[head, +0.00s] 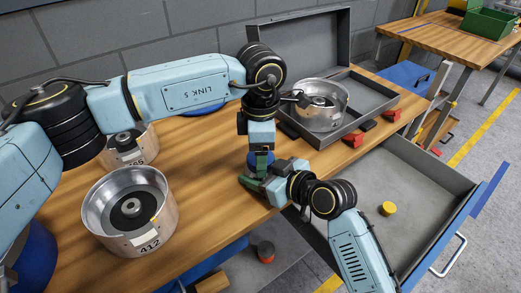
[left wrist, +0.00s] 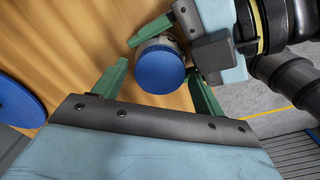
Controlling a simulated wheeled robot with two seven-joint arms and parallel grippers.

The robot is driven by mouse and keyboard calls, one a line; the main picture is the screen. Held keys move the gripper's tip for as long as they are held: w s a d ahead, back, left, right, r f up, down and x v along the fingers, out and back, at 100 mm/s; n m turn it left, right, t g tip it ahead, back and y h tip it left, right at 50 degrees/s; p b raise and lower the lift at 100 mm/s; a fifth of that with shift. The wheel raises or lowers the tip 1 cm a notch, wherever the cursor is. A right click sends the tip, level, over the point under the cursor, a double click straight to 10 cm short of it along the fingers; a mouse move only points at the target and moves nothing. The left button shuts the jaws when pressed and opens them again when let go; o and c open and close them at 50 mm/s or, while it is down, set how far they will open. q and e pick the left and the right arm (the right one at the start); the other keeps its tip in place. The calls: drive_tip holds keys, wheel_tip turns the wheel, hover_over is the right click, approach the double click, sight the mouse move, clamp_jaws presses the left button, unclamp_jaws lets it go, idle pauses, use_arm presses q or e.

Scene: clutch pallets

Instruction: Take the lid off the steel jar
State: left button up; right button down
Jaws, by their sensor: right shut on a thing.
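The steel jar's round blue lid (left wrist: 160,65) shows from above in the left wrist view. A small part of the jar's grey side (left wrist: 168,38) shows beyond it. In the head view a bit of the blue lid (head: 253,160) shows between my grippers, and the jar body is mostly hidden. My right gripper (head: 252,183) is shut on the jar from the side, low over the table's front edge. My left gripper (left wrist: 157,80) points down from above, open, with its fingers on either side of the lid.
Steel pots (head: 131,212) and (head: 130,147) stand at the left of the wooden table (head: 205,185). A third pot (head: 322,103) sits in an open grey case (head: 365,88). An open drawer (head: 415,190) with a yellow cylinder (head: 388,208) lies at right. Red-ended clamps (head: 352,139) lie by the case.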

use_arm(q)
drive_tip(key=shift+r, duration=0.1)
wheel_tip(320, 180, up, 4)
drive_tip(key=shift+r, duration=0.15)
drive_tip(key=shift+c, duration=0.2)
wheel_tip(320, 180, up, 3)
drive_tip(key=m, duration=0.6)
drive_tip(key=shift+r+m, duration=0.15)
drive_tip(key=shift+m, duration=0.15)
wheel_tip(320, 180, down, 8)
drive_tip(key=shift+r, duration=0.1)
